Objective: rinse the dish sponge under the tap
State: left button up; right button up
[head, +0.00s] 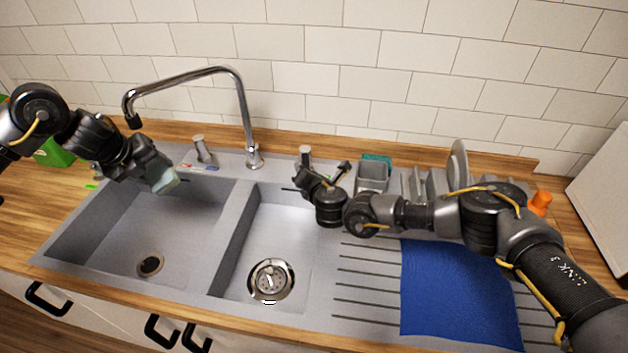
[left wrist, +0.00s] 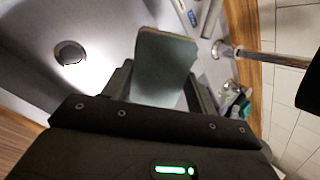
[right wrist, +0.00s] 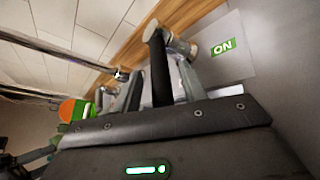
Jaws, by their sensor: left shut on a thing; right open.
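The dish sponge (head: 168,186), pale grey-green, is held in my left gripper (head: 160,174) over the back of the left basin. It also fills the space between the fingers in the left wrist view (left wrist: 163,65). The chrome tap (head: 240,105) arches to the left, and its spout (head: 132,120) is above and left of the sponge. No water shows. My right gripper (head: 324,176) is open near a short metal post (head: 305,154) behind the right basin. In the right wrist view, a post with a black handle (right wrist: 161,72) shows between the open fingers, by a green ON label (right wrist: 225,47).
The left basin (head: 120,225) and right basin (head: 275,225) look empty. Another post (head: 199,147) stands left of the tap. A blue mat (head: 455,295) lies on the drainboard; a grey caddy (head: 373,176) and a rack with a plate (head: 458,165) stand behind. A green object (head: 55,154) is far left.

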jog(key=v, duration=1.1)
dwell(0.6)
